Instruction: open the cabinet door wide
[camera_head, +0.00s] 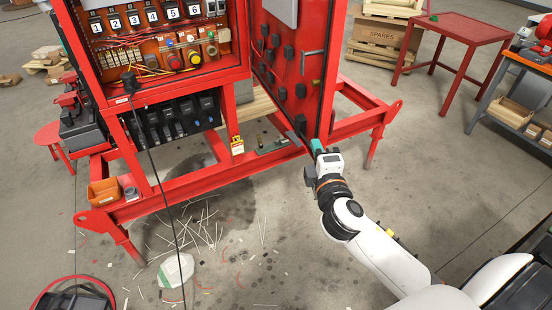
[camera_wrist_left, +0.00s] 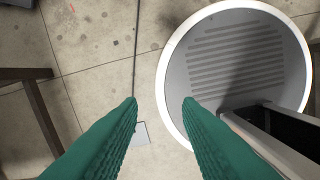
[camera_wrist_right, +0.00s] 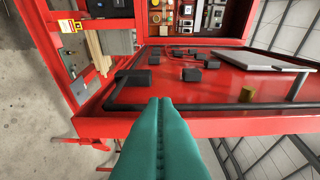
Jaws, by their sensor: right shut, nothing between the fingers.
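The red cabinet door (camera_head: 305,78) stands open at the right side of the red cabinet (camera_head: 160,85), its inner face with dark blocks and a grey lever handle (camera_head: 313,53) turned toward the camera. My right gripper (camera_head: 317,147) is shut and empty at the door's lower free corner. In the right wrist view its green fingertips (camera_wrist_right: 160,100) lie together in front of the door's edge, and the door (camera_wrist_right: 225,92) fills the middle. Whether they touch it, I cannot tell. My left gripper (camera_wrist_left: 160,103) is open and empty above the floor.
The red skid frame (camera_head: 190,183) runs below the cabinet. An orange bin (camera_head: 103,192) sits at its left end. A red table (camera_head: 460,28) stands at the right rear. Cable scraps and a pale block (camera_head: 176,270) lie on the floor. The floor right of the door is mostly clear.

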